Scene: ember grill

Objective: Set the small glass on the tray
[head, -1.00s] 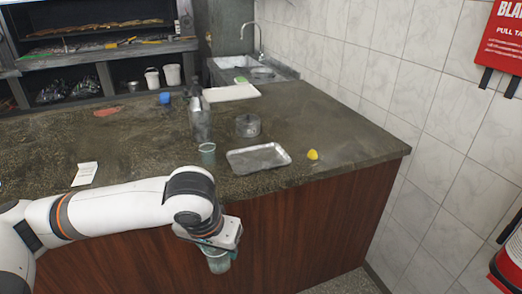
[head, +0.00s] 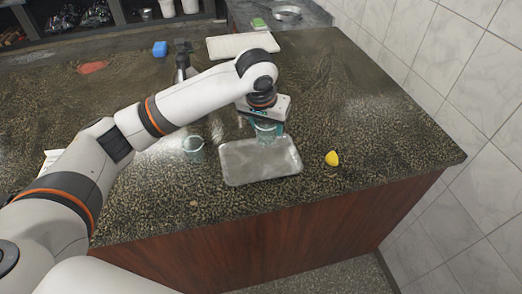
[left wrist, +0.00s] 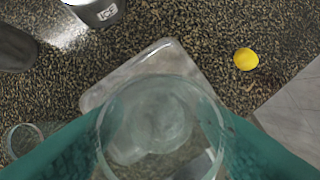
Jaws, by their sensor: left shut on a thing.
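A small clear glass (head: 266,135) is held between the teal fingers of my left gripper (head: 265,124). In the left wrist view the glass (left wrist: 160,122) fills the space between the fingers (left wrist: 160,140). The grey metal tray (head: 262,170) lies on the counter, and the glass overlaps its far edge in the head view. In the left wrist view the tray (left wrist: 110,86) shows behind and through the glass. I cannot tell whether the glass base touches the tray. The tray looks empty otherwise. My right gripper is not in view.
Another glass (head: 193,148) stands left of the tray, and a yellow lemon piece (head: 332,158) lies right of it. A white board (head: 243,45) and a blue item (head: 160,48) lie farther back. The counter's right side is clear.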

